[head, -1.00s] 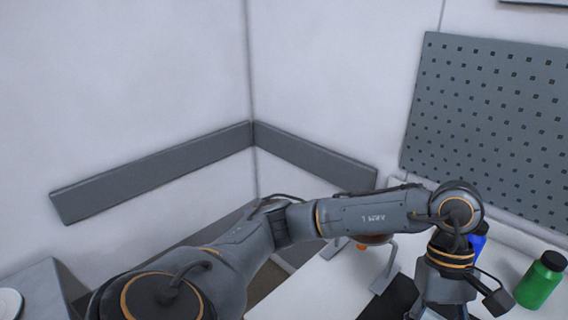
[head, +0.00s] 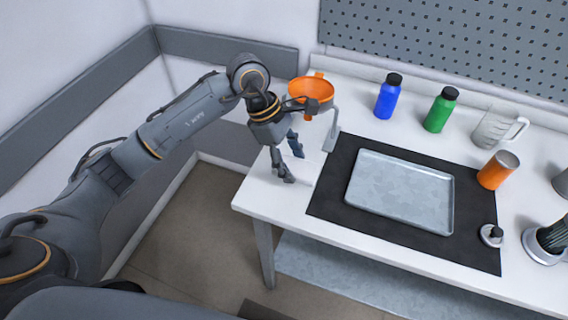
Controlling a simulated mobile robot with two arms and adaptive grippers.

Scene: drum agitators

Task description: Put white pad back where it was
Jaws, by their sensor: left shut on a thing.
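My left gripper (head: 292,166) points down over the left end of the white table, just in front of the orange funnel stand. It is shut on the white pad (head: 309,166), a pale flat thing at its fingertips. The pad barely stands out against the white tabletop, so I cannot tell whether it touches the table or is held a little above it. My right gripper is out of view.
The orange funnel (head: 311,90) is right behind my left gripper. A black mat (head: 335,205) with a metal tray (head: 400,188) lies to the right.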

